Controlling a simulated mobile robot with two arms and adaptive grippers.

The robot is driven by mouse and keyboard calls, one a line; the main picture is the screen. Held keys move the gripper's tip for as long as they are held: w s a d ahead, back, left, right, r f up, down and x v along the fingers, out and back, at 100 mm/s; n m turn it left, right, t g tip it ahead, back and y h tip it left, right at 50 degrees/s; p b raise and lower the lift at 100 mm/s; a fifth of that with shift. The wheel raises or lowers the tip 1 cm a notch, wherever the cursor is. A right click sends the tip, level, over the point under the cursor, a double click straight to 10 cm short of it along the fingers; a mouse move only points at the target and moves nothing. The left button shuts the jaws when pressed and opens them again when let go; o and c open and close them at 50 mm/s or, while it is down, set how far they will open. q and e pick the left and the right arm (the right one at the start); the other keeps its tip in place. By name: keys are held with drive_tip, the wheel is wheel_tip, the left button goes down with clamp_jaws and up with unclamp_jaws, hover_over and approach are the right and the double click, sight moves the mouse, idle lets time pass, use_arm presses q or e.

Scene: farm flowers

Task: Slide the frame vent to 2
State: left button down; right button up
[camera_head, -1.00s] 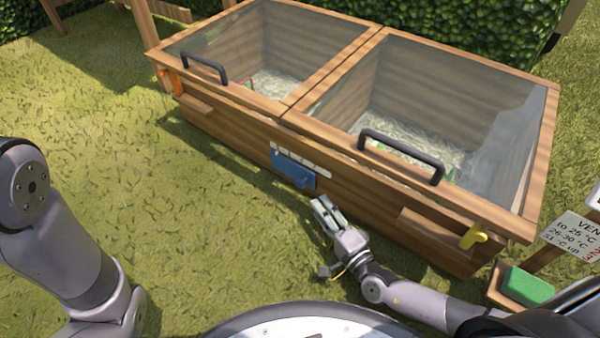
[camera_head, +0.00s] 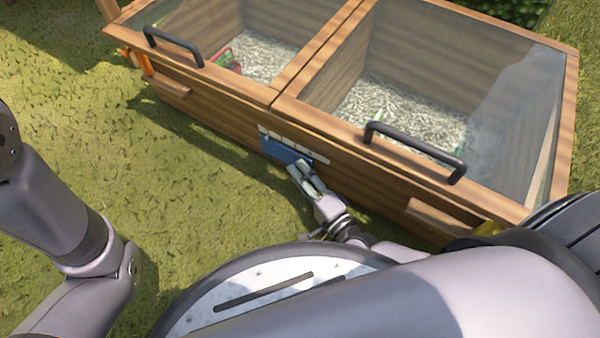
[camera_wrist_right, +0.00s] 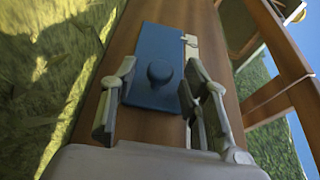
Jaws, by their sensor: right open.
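The frame vent is a blue sliding plate (camera_head: 277,150) on the front wall of the wooden cold frame (camera_head: 215,108). A pale scale strip (camera_head: 318,158) runs along its top edge; its numbers cannot be read.
Two glazed lids with black handles (camera_head: 175,47) (camera_head: 414,150) cover the frame. Wooden blocks (camera_head: 440,217) stick out from the front wall. An orange part (camera_head: 147,63) is at the left corner. Open grass lies in front and to the left.

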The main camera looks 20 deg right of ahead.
drive_tip(key=shift+c, duration=0.3)
clamp_jaws()
drive_tip(key=shift+s+d, duration=0.1)
idle(0.4)
